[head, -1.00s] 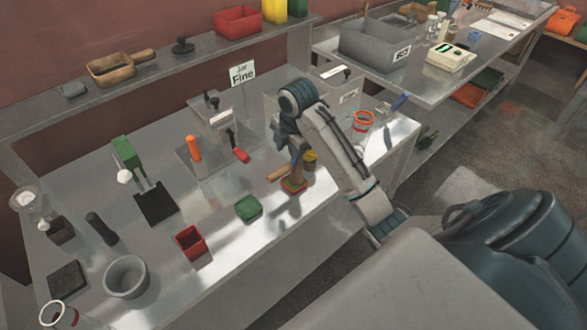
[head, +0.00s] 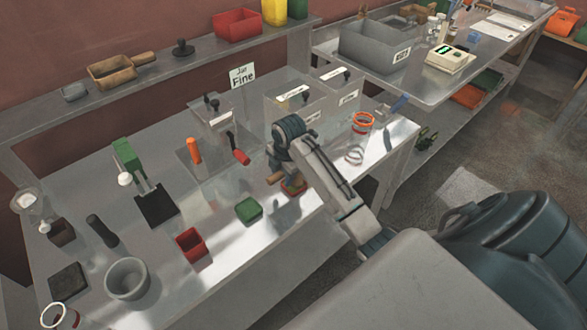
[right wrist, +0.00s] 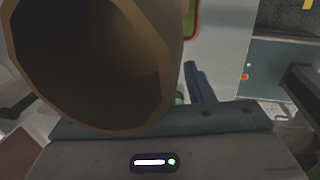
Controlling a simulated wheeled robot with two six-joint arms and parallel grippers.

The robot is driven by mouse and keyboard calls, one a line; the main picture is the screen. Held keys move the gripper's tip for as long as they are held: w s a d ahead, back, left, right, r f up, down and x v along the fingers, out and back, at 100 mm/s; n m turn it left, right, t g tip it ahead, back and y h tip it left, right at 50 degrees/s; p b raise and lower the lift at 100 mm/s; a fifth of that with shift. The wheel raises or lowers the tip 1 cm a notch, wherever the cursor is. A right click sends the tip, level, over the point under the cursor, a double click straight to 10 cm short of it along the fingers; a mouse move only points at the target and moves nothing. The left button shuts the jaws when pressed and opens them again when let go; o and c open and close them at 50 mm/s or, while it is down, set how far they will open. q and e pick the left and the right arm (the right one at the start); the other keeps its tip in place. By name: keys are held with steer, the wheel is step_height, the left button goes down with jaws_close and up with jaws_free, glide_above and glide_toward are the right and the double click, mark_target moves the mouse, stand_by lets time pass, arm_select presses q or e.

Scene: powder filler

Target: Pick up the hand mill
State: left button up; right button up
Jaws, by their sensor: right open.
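My right gripper (head: 279,166) is open, low over the right half of the steel bench, and my wrist hides much of what is under it. In the right wrist view a brown, hollow, faceted cup (right wrist: 105,60) fills the upper left, very close to the gripper body. Whether it lies between the fingers I cannot tell. My left gripper is not in view.
A green box (head: 249,210) and a red box (head: 193,244) stand left of the gripper. A dispenser with an orange cylinder (head: 194,150) and clear labelled bins (head: 295,100) stand behind. An orange-rimmed jar (head: 362,122) is to the right. A grey mortar (head: 127,279) is front left.

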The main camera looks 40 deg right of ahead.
steer(key=shift+c, duration=0.5)
jaws_close()
steer(key=shift+r, duration=0.1)
